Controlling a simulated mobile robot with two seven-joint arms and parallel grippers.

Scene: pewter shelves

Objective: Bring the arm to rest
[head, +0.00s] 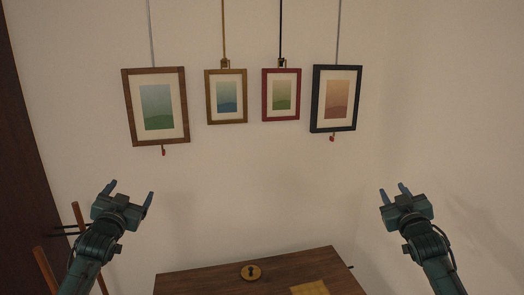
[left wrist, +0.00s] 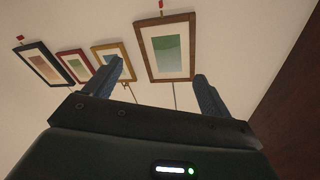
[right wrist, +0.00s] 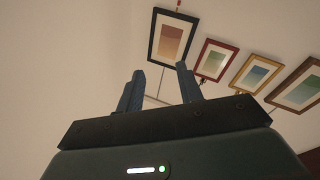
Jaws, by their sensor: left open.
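My left gripper (head: 130,193) is raised at the left of the head view, in front of the wall and below the brown-framed picture (head: 130,108). Its fingers stand wide apart and hold nothing, as the left wrist view (left wrist: 155,85) also shows. My right gripper (head: 395,190) is raised at the right of the head view, below the dark-framed picture (head: 316,100). In the right wrist view (right wrist: 158,85) its two fingers stand apart with nothing between them. Neither gripper touches anything that I can see.
A gold-framed picture (head: 215,97) and a red-framed picture (head: 271,96) hang between the other two. A wooden table (head: 215,280) below bears a round wooden piece (head: 251,272) and a yellow patch (head: 310,288). A wooden rack (head: 78,216) stands at left. The space between my grippers is clear.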

